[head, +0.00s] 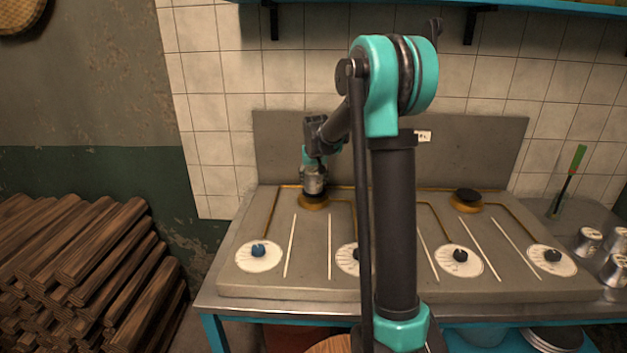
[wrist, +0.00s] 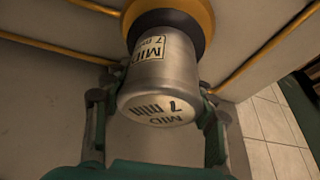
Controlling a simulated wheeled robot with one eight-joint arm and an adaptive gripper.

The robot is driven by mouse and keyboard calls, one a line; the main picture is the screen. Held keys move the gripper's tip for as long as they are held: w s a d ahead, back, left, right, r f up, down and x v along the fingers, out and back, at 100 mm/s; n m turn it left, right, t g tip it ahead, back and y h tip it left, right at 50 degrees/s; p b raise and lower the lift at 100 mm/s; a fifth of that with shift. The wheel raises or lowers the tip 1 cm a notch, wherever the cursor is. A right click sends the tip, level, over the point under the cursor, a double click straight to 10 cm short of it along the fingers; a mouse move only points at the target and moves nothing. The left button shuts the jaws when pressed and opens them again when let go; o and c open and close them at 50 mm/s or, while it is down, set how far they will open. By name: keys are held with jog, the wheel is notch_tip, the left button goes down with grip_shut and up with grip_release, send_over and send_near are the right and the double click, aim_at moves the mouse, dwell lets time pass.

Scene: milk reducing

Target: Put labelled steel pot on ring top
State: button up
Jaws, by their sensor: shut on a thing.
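A small steel pot (head: 314,184) is at the left brass-coloured ring (head: 313,202) on the grey stove. In the wrist view the pot (wrist: 158,80) has a "MID 7 min" label on its side and on the end facing the camera. Its far end meets the dark top of the yellow ring (wrist: 205,15); whether its weight rests there cannot be told. My gripper (wrist: 155,112) is shut on the pot, one finger on each side. In the head view my gripper (head: 314,168) comes down from above the pot.
Another ring with a black top (head: 467,200) is at the right and is empty. Dial knobs (head: 258,250) line the stove front. Several steel pots (head: 590,241) stand on the right counter by a green-handled tool (head: 571,175). My arm hides the stove's middle.

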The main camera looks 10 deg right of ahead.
jog(key=o, duration=1.3)
jog(key=shift+f, duration=0.1)
jog(key=shift+o, duration=0.2)
jog(key=v, duration=1.2)
